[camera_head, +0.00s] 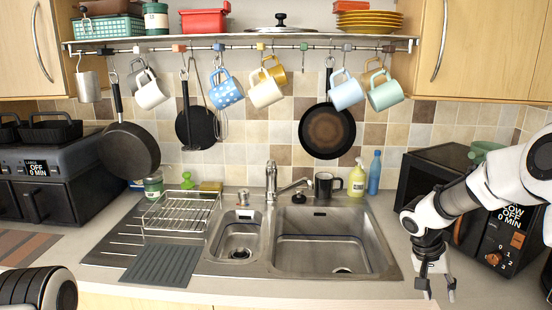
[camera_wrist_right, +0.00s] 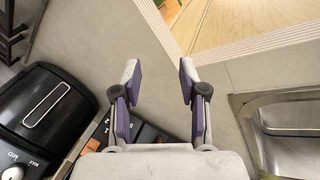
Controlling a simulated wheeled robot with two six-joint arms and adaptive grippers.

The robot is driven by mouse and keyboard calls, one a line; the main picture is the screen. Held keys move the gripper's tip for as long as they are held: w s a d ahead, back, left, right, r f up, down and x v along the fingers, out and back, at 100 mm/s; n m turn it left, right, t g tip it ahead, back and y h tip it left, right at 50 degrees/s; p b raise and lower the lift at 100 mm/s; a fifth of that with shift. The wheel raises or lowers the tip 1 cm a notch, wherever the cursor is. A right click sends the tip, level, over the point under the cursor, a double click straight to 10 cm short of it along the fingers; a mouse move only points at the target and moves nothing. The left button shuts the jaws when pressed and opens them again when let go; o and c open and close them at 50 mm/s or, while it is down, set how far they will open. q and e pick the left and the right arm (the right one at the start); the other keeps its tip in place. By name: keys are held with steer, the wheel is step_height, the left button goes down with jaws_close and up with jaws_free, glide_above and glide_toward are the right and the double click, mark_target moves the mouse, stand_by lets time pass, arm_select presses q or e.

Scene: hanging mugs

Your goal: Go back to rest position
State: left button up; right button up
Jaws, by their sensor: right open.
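My right gripper (camera_head: 437,290) hangs over the counter (camera_head: 400,291) to the right of the sink, in front of the microwave. Its fingers point down in the head view. In the right wrist view my right gripper (camera_wrist_right: 160,76) is open, with two purple-padded fingers spread apart and nothing between them. My left arm shows only as a dark and white link at the bottom left corner of the head view, and its gripper is out of the picture. Several mugs hang on the rail, including a blue dotted mug (camera_head: 226,91) and a mint mug (camera_head: 385,95).
The steel sink (camera_head: 384,262) fills the middle, with a dish rack (camera_head: 181,213) on its drainboard. A black mug (camera_head: 325,186) stands behind it. The microwave (camera_head: 424,175) is close behind my right arm. A black appliance (camera_wrist_right: 48,113) shows at left in the wrist view.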

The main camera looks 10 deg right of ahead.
steer(key=s+a+f+n+g+y, duration=0.1)
steer(key=s+a+f+n+g, duration=0.1)
steer(key=s+a+f, duration=0.65)
steer(key=s+a+f+n+g+y, duration=0.15)
steer(key=s+a+f, duration=0.35)
steer(key=f, duration=0.7)
steer(key=s+a+f+n+t+y, duration=0.1)
steer(key=s+a+f, duration=0.3)
steer(key=s, duration=0.5)
steer(key=s+a+f+n+t+y, duration=0.1)
steer(key=s+a+f, duration=0.3)
steer(key=s, duration=0.5)
steer(key=w+n+t, duration=0.1)
steer(key=w, duration=0.1)
steer(key=w+r+n+t, duration=0.1)
steer(key=w+n+t, duration=0.1)
steer(key=w, duration=0.1)
steer(key=shift+w+r+t, duration=0.1)
steer(key=shift+w+t, duration=0.15)
steer(key=shift+w, duration=0.1)
